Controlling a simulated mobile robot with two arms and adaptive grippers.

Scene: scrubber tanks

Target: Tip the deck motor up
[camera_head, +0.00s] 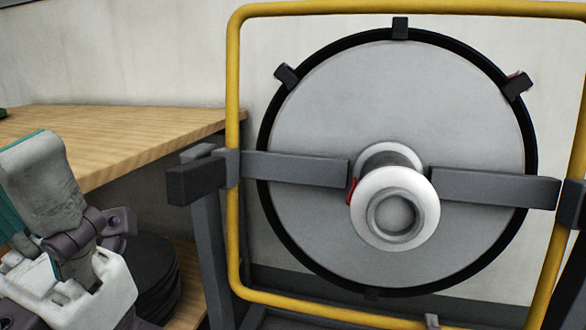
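The deck motor appears to be the large round grey disc (320,105) with a black rim and a white hub (375,220) at its centre. It stands upright, its face towards me, inside a yellow tube frame (234,60). Grey bars (295,169) run from both sides towards the hub. My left gripper (45,185) is at the lower left, apart from the disc and frame. Its grey finger and dark joints show, but its opening is unclear. My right gripper is not in view.
A wooden bench top (120,135) lies at the left, its end close to the yellow frame. A stack of dark round discs (155,270) sits on a lower shelf beneath it. A grey post (210,250) stands beside the frame. A pale wall is behind.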

